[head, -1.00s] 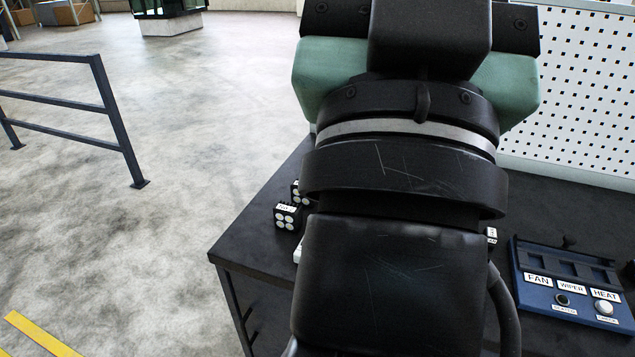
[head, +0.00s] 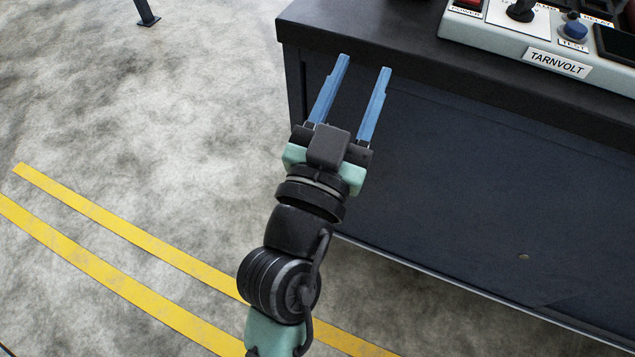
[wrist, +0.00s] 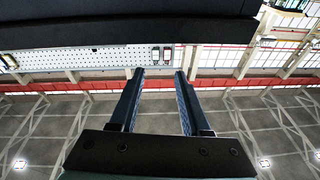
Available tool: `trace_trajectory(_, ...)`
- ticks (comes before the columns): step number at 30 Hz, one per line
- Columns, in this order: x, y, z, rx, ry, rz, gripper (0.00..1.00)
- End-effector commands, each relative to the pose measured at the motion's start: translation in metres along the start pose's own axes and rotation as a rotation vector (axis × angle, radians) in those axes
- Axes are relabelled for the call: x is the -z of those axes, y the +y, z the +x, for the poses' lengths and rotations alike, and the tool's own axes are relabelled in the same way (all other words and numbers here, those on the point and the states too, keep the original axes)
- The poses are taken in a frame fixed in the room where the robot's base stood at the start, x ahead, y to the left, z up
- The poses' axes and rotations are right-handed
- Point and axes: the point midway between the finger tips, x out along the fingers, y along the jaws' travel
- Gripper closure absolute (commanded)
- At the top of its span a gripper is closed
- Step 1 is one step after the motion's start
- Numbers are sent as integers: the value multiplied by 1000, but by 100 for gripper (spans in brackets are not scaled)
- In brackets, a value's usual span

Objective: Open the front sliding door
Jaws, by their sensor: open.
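The trolley's dark front panel (head: 470,190), which looks like the front sliding door, fills the right of the head view below the worktop. Contact cannot be told. In the wrist view my gripper (wrist: 159,73) also has nothing between its fingers, and the door cannot be made out.
The dark worktop (head: 400,30) overhangs the panel. A grey control box (head: 558,66) labelled TARNVOLT stands on it. Open floor with yellow stripes (head: 120,225) lies to the left. The wrist view shows a dark edge (wrist: 120,32) across the top, a white pegboard (wrist: 80,58) and the ceiling.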

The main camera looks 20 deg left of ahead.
Motion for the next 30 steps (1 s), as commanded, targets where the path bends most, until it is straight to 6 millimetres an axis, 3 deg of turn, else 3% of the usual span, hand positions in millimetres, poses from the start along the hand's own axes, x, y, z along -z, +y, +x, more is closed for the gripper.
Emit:
trace_trajectory(1,-53,-3,-18,12,-33,-8,53)
trace_trajectory(3,-96,-8,-35,28,-67,-15,53)
trace_trajectory(9,-204,-21,-88,81,-159,-38,53)
trace_trajectory(12,-243,-25,-109,104,-194,-49,53)
trace_trajectory(15,-268,-29,-125,123,-218,-54,53)
trace_trajectory(20,-284,-32,-135,137,-237,-59,53)
trace_trajectory(26,-286,-35,-120,140,-236,-61,53)
trace_trajectory(30,-290,-38,-98,140,-235,-60,53)
